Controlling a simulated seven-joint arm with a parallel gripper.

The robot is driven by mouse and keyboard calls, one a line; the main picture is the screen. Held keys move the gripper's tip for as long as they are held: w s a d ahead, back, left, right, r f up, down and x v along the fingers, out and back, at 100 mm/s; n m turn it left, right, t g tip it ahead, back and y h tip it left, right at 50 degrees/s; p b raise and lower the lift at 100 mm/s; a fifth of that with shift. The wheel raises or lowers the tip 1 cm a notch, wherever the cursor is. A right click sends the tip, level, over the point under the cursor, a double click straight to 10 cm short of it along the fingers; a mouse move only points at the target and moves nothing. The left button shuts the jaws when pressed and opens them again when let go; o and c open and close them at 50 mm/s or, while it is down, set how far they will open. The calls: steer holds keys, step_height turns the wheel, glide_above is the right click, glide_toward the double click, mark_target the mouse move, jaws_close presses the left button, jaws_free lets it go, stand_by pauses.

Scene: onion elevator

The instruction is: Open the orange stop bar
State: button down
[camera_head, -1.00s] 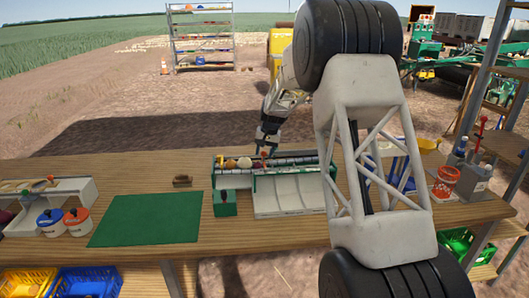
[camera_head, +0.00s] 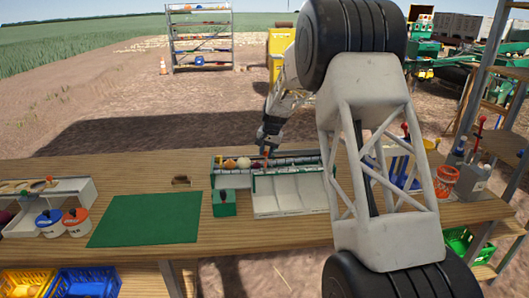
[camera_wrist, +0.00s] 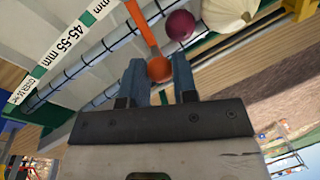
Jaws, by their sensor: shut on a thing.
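The orange stop bar (camera_wrist: 146,32) shows in the wrist view as a thin orange bar ending in a round orange knob (camera_wrist: 159,69). My gripper (camera_wrist: 159,78) is shut on the knob, one blue-grey finger on each side of it. In the head view my gripper (camera_head: 264,150) reaches down to the back of the green and white onion sorter (camera_head: 290,192); the bar is small there and partly hidden by the fingers. A purple onion (camera_wrist: 180,25) and a pale onion (camera_wrist: 227,12) lie beside the bar in the wrist view.
A green mat (camera_head: 147,218) lies on the wooden table (camera_head: 300,236) left of the sorter, with a small brown block (camera_head: 181,181) behind it. Lidded pots (camera_head: 76,221) stand further left.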

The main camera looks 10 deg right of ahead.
steer(key=shift+s+d+m+t, duration=0.2)
steer(key=shift+d+m, duration=0.3)
steer(key=shift+m, duration=0.45)
steer(key=shift+s+d+m+t, duration=0.15)
steer(key=shift+d+m, duration=0.3)
steer(key=shift+m, duration=0.5)
steer(key=c, duration=0.9)
jaws_free()
steer(key=shift+r, duration=0.15)
steer(key=shift+v, duration=3.8)
steer(key=shift+a, duration=0.1)
